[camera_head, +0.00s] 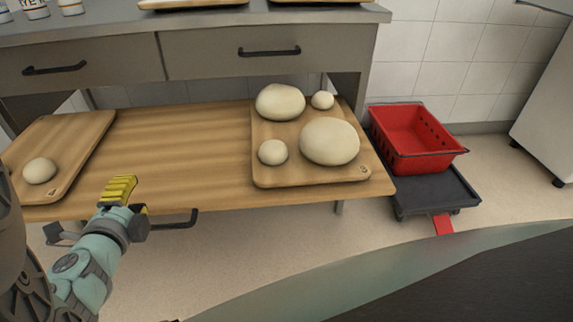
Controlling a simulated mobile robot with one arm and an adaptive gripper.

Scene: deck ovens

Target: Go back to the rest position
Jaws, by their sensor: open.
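My gripper (122,195) shows at the lower left, with yellow fingers on a teal and grey wrist. It is open, and I see nothing held in it. It is over the front edge of the wooden shelf (180,150), to the right of the left board. My arm comes up from the lower left corner, and part of it is cut off by the picture edge.
A left board (75,140) bears one dough ball (39,171). A right board (310,175) bears several dough balls of different sizes. A red crate (412,140) sits on a dark dolly (435,192) at right. Drawers with black handles are above the shelf. Floor in front is clear.

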